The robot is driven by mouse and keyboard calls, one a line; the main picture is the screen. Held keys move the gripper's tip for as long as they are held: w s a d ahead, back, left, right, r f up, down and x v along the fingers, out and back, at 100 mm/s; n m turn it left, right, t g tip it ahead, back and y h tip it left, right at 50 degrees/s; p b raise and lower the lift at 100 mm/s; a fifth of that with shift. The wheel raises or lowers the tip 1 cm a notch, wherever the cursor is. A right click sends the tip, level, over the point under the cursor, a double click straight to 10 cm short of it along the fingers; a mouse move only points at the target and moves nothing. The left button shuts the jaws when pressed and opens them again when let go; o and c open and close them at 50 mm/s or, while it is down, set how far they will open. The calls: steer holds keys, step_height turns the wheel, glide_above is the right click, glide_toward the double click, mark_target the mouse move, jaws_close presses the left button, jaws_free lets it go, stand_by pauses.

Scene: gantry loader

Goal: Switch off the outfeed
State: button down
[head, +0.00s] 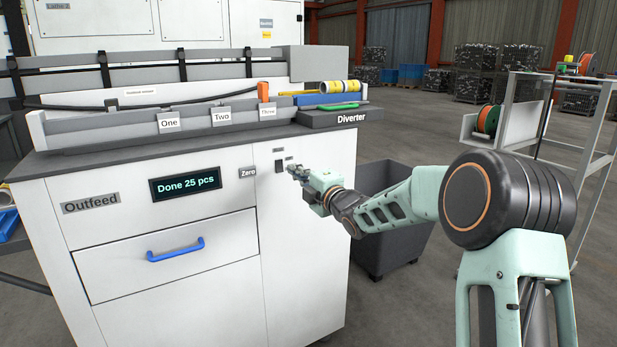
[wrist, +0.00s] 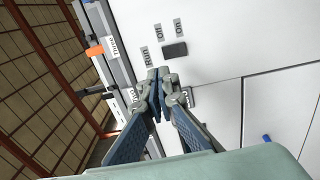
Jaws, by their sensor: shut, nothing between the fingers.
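The outfeed cabinet (head: 160,285) is a white unit with an "Outfeed" label (head: 90,203) and a dark display (head: 185,187) reading "Done 25 pcs". A small dark switch (head: 279,167) sits on its front panel, right of the "Zero" label (head: 247,172). In the wrist view the dark switch (wrist: 174,50) shows beside several small labels, one seeming to read "Run" (wrist: 145,57). My gripper (head: 293,171) is shut and empty in front of the panel, just right of the switch. In the wrist view its fingertips (wrist: 158,73) appear close to the switch; contact cannot be told.
A blue drawer handle (head: 175,249) sticks out below the display. The counter above holds a rail with tags "One", "Two" and "Three", and a "Diverter" block (head: 333,118) with a green piece. A grey bin (head: 405,245) stands right of the cabinet, behind my arm.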

steer(key=v, duration=0.3)
steer(key=r+v, duration=0.1)
steer(key=v, duration=0.1)
steer(key=shift+s+d+f, duration=0.1)
steer(key=shift+s+d, duration=0.15)
